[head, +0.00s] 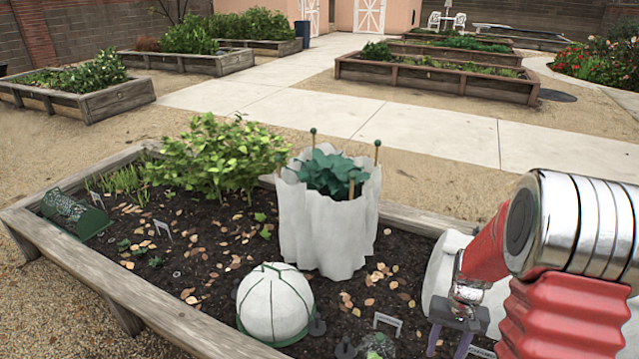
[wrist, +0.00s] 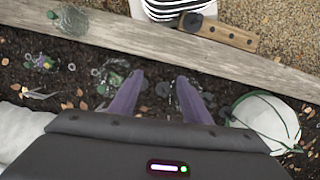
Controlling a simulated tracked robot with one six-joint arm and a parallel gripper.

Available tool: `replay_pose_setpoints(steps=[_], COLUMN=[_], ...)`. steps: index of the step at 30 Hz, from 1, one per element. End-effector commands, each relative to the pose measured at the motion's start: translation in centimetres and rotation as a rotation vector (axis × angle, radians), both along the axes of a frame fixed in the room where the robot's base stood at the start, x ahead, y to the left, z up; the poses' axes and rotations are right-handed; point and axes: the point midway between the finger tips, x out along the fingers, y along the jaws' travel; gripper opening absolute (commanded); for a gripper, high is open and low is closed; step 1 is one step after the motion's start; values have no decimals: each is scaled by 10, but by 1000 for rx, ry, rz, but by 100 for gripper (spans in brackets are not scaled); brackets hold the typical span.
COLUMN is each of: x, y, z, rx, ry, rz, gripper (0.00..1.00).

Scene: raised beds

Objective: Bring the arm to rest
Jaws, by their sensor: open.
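My gripper (head: 458,328) is at the lower right of the head view, low over the near right part of the raised bed (head: 130,287). My red and silver arm hides part of the bed there. In the wrist view my gripper (wrist: 158,95) shows two purple fingers spread apart, with dark soil and some leaves between and beyond them. Nothing is held between them. A white domed cloche with green ribs (head: 275,303) sits on the soil left of my gripper; it also shows at the right of the wrist view (wrist: 265,120).
A tall white fabric sleeve (head: 325,228) around a leafy plant stands mid-bed, with stakes. A white rounded thing (head: 441,265) lies partly behind my arm. Small label hoops (head: 388,322) stand near my gripper. The bed's wooden edge (wrist: 100,35) crosses the wrist view. Paths behind are clear.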

Motion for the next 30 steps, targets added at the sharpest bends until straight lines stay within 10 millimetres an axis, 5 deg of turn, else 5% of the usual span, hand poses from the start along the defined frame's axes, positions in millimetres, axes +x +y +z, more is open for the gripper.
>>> replay_pose_setpoints(steps=[12,30], x=[-26,-78], y=[37,87], z=[85,176], rx=[-25,-62], ry=[-75,-220], rz=[64,158], gripper=[44,44])
